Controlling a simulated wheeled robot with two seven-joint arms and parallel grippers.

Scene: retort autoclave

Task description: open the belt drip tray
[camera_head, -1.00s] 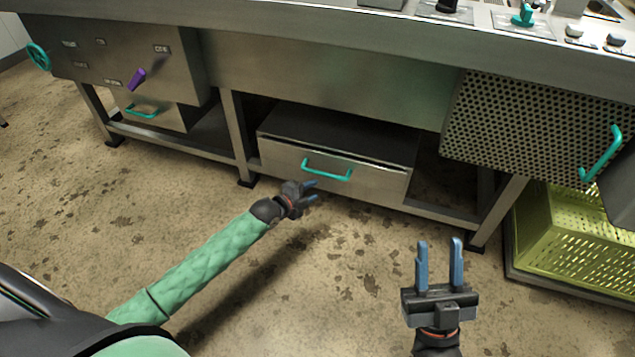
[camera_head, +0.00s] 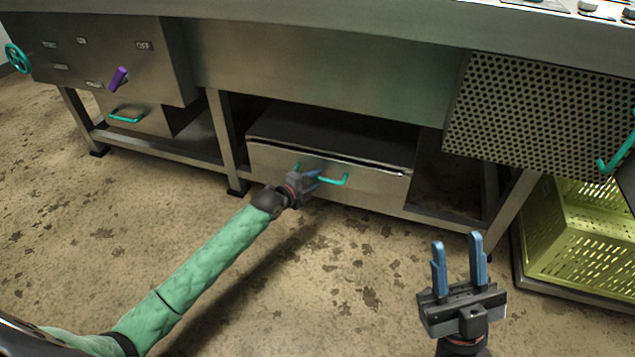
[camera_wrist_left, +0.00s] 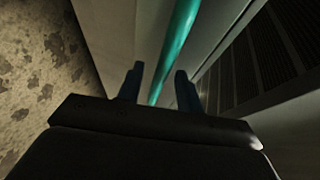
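The belt drip tray appears to be the wide metal drawer (camera_head: 370,185) with a teal bar handle (camera_head: 333,182), low under the bench in the head view; its front looks flush. My left gripper (camera_head: 312,182) is at the handle and hides part of it. In the left wrist view the two fingers (camera_wrist_left: 160,92) are apart, with the teal handle (camera_wrist_left: 178,50) running between them; I see no contact. My right gripper (camera_head: 458,262) is open and empty in front of the bench, over the floor.
A smaller drawer with a teal handle (camera_head: 127,117) is at the left below a control box with a purple lever (camera_head: 118,78). A perforated panel (camera_head: 530,115) and a yellow-green crate (camera_head: 580,240) are at the right. The floor before the wide drawer is clear.

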